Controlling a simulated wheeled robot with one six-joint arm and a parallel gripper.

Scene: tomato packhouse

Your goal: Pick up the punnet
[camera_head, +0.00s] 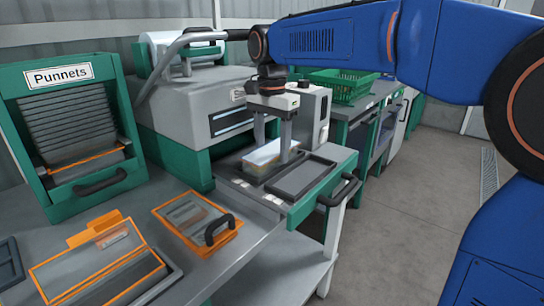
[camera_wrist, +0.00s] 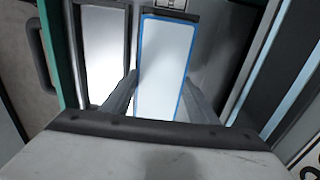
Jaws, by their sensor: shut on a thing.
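The punnet (camera_head: 262,153) has a pale top film and an orange-yellow side. It sits at the left compartment of a dark two-part tray on the sealing machine's drawer; whether it is lifted at all I cannot tell. My gripper (camera_head: 273,148) points straight down from above, its two fingers on either side of the punnet and shut on it. In the wrist view the punnet (camera_wrist: 163,70) is a long white rectangle with a blue rim between my gripper's fingers (camera_wrist: 158,98). Its lower end is hidden behind the gripper body.
The tray's other compartment (camera_head: 302,178) is empty. The sealing machine (camera_head: 195,105) stands close behind. A dark drawer handle (camera_head: 338,192) sticks out in front. A punnet dispenser (camera_head: 75,130) and an orange-framed lid with handle (camera_head: 197,218) are at left. A green crate (camera_head: 343,86) stands behind.

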